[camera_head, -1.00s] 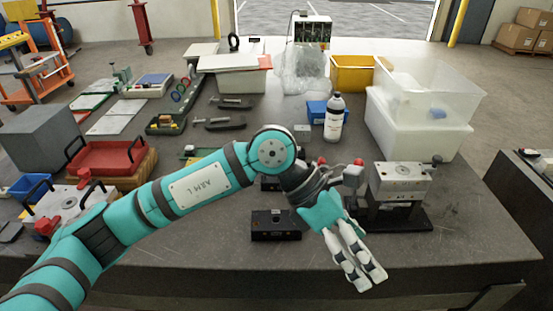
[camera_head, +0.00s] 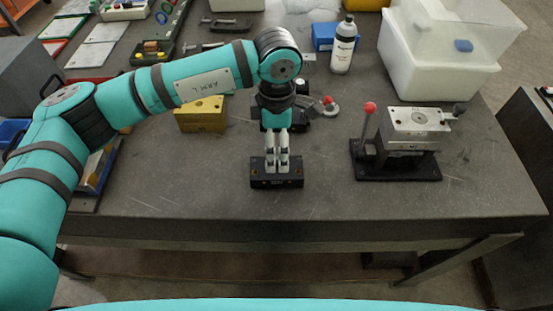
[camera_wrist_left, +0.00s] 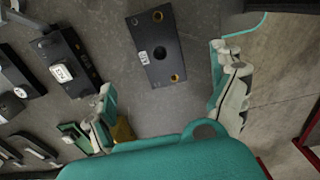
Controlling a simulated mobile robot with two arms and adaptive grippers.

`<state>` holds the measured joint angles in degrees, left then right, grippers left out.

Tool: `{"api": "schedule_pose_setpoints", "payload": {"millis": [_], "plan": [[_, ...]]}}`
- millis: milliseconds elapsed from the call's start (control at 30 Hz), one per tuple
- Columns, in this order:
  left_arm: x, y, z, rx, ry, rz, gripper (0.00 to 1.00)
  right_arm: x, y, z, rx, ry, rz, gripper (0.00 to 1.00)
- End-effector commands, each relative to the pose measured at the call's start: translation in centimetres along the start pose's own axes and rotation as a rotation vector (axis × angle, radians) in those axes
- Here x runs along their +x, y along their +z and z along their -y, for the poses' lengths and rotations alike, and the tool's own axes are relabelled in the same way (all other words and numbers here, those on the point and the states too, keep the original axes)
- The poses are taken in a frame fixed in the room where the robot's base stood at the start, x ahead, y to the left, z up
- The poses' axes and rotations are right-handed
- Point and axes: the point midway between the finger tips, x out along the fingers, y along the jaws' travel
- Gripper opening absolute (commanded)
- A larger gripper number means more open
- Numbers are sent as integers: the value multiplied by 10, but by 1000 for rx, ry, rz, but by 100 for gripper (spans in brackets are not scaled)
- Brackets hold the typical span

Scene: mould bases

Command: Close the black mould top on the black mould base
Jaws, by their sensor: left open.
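A black mould block (camera_head: 276,183) lies flat near the table's front edge. I cannot read which is top or base. My left gripper (camera_head: 277,165) points down over the front block, its fingers open and apart from it in the left wrist view (camera_wrist_left: 163,80). My right gripper is out of view.
A silver mould on a black stand (camera_head: 408,140) with a red-knobbed lever stands to the right. A yellow block (camera_head: 202,115) is to the left. A white bottle (camera_head: 342,46) and white bin (camera_head: 435,65) are behind. The table's front right is clear.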

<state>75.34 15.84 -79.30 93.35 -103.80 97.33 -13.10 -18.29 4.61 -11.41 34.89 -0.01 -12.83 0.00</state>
Motion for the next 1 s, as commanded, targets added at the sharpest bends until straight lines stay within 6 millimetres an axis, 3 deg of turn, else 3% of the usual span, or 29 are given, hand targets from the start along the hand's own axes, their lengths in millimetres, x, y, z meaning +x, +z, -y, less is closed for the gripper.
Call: {"api": "schedule_pose_setpoints", "payload": {"millis": [233, 500, 700, 933, 1000], "plan": [[48, 0, 2, -1, -5, -1, 94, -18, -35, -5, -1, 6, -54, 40], [88, 0, 0, -2, -2, 0, 94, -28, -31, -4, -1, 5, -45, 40], [99, 0, 0, -1, 0, 1, 94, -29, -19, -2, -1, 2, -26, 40], [100, 0, 0, 0, 0, 1, 94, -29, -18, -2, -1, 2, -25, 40], [100, 0, 0, 0, 0, 1, 88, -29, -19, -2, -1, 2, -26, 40]]}}
